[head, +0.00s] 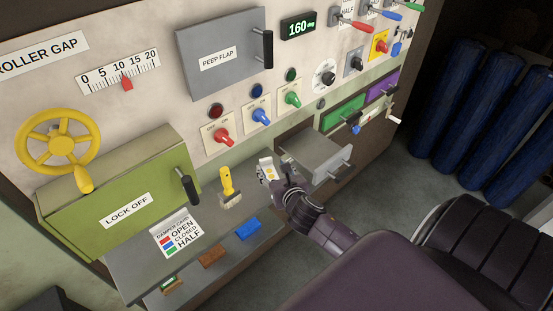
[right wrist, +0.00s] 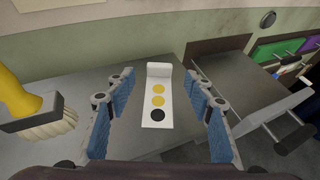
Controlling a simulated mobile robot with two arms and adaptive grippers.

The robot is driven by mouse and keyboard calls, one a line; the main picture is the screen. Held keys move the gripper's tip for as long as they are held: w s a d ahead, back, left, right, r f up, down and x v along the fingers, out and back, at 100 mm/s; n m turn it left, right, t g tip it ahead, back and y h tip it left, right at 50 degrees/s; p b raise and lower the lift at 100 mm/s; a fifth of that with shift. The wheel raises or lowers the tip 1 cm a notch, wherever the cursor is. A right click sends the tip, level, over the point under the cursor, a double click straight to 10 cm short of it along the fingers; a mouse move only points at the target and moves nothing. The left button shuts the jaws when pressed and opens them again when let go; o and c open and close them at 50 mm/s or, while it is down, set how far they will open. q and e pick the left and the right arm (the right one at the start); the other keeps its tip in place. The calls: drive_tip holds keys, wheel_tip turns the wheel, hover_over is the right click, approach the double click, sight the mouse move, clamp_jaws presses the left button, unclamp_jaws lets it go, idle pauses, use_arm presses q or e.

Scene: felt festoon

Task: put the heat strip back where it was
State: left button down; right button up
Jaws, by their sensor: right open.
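The heat strip, a small white strip with two yellow dots and one black dot (right wrist: 158,96), shows in the right wrist view, with one end turned up. It appears to lie on the grey ledge (right wrist: 70,75). My right gripper (right wrist: 160,115) is open, with its blue-padded fingers on either side of the strip and gaps showing between. In the head view the strip (head: 265,163) is a small pale patch at my right gripper (head: 270,173), partly hidden by it. My left gripper is not in view.
A yellow-handled brush (head: 228,187) stands left of the gripper. An open grey drawer (head: 318,153) juts out to its right. A damper card (head: 177,237), a blue block (head: 248,229) and a brown block (head: 212,257) lie towards the front. The green lock-off box (head: 120,195) is at the left.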

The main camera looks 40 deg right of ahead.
drive_tip(key=shift+v, duration=1.85)
